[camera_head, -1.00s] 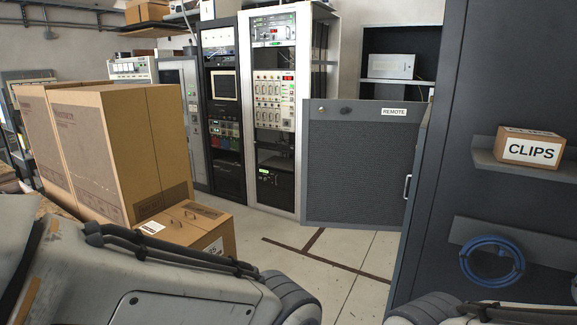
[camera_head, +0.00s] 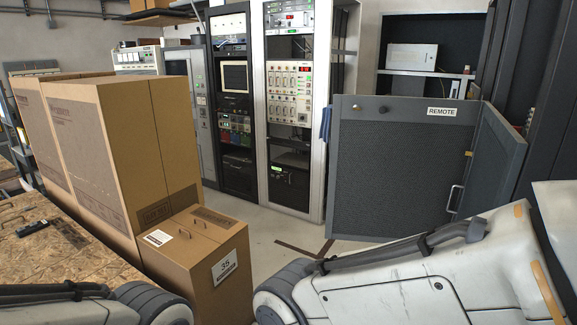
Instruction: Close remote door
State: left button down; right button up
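The remote door is a dark grey panel (camera_head: 395,165) with a mesh-like face and a white REMOTE label (camera_head: 441,112) at its upper right. A pale handle (camera_head: 454,198) shows low by its right edge. A second grey panel (camera_head: 490,165) meets it at the right at an angle and comes towards me. I cannot tell whether the door is latched. My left arm crosses the bottom left corner and my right arm the lower right, in front of the door's lower part. Neither gripper is in view.
Stacked cardboard boxes (camera_head: 125,150) and a smaller box (camera_head: 205,255) stand at the left beside a wooden tabletop (camera_head: 65,255). Equipment racks (camera_head: 290,120) stand behind. A dark open cabinet (camera_head: 425,35) is at the back right. A strip of floor (camera_head: 270,228) is clear before the door.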

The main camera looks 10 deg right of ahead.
aim_at(395, 161)
jog(key=z, duration=0.2)
jog(key=i, duration=1.2)
jog(key=z, duration=0.65)
